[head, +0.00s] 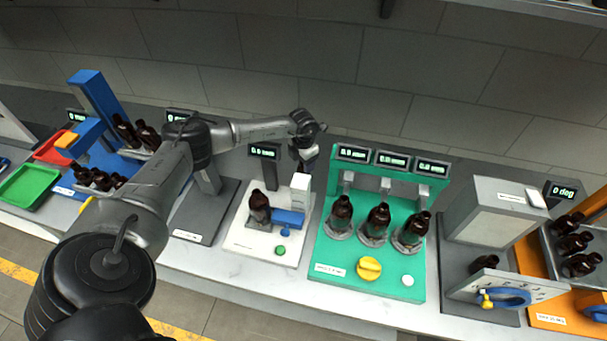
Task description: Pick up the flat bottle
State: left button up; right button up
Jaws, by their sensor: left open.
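A dark amber bottle (259,208) stands upright on the white station (250,241), beside a blue block (288,218). Its body looks fairly broad, but I cannot tell for sure from its shape whether it is the flat one. My left arm reaches in from the lower left and over the stations. My left gripper (304,162) is open and empty, above and to the right of this bottle, close to the white upright post (300,188). Its fingers are small and partly hidden by the wrist. My right gripper is not in view.
The green station (327,258) holds three upright amber bottles (377,224) in front of displays. One bottle (483,263) lies by the grey box (496,213). More bottles (577,243) lie at the far right. Left are bottles, a green tray (30,186) and a red tray (52,147).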

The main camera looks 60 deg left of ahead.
pick_arm(q)
grip_shut()
dwell(0.5)
